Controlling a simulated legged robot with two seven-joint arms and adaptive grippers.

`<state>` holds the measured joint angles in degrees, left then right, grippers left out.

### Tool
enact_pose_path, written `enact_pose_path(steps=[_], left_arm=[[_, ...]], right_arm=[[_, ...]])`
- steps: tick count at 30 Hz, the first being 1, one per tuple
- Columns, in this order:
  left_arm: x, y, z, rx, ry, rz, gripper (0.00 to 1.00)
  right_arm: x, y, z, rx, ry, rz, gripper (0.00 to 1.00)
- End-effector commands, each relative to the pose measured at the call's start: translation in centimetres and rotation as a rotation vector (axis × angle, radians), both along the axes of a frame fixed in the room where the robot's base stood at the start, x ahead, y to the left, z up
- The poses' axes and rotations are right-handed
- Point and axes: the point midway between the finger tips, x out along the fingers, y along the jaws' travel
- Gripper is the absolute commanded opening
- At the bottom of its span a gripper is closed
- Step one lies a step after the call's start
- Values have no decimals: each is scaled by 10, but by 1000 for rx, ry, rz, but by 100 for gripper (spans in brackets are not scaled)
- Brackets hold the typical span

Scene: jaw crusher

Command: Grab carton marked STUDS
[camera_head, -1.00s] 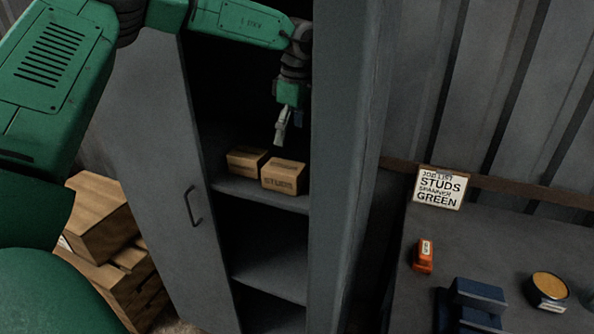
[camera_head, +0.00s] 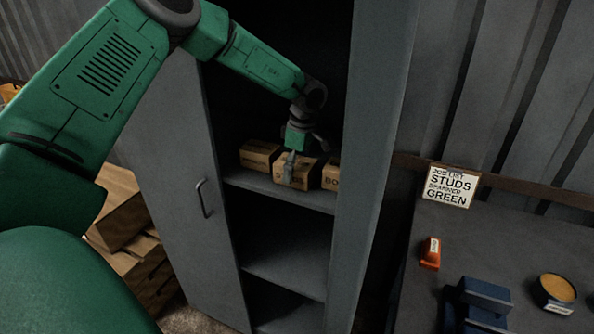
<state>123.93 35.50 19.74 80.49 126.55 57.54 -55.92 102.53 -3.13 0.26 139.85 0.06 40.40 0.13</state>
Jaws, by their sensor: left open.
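The carton marked STUDS (camera_head: 304,177) is a small brown box on the upper visible shelf (camera_head: 270,188) of a grey cabinet, in the head view. It stands between two other cartons. My left gripper (camera_head: 289,172) is open and points down at its front and top. The fingers cover the middle letters of the label. I cannot tell whether the fingers touch the carton. My right gripper is not in view.
A carton (camera_head: 258,156) stands left of it and one marked BO (camera_head: 331,175) stands right, partly behind the cabinet's side. The cabinet door (camera_head: 180,190) is open on the left. A bench (camera_head: 510,245) with a job list sign (camera_head: 450,187) is at right.

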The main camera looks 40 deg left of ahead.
Motion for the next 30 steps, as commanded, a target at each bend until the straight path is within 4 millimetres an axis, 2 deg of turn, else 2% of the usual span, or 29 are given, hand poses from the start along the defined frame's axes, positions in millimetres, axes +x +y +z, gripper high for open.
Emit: enact_pose_path(steps=[3,5,9,10,17,20,30], left_arm=[[0,0,1,0,-1,1,84],[-1,0,1,0,-1,1,63],[0,-1,1,1,-1,1,14],[0,-1,1,1,-1,1,10],[1,-2,4,2,-3,1,10],[1,-2,11,2,-5,1,10],[1,-1,72,0,-6,1,10]], right_arm=[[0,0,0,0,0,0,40],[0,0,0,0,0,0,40],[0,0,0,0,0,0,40],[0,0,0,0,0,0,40],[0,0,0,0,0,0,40],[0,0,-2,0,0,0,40],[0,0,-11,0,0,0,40]])
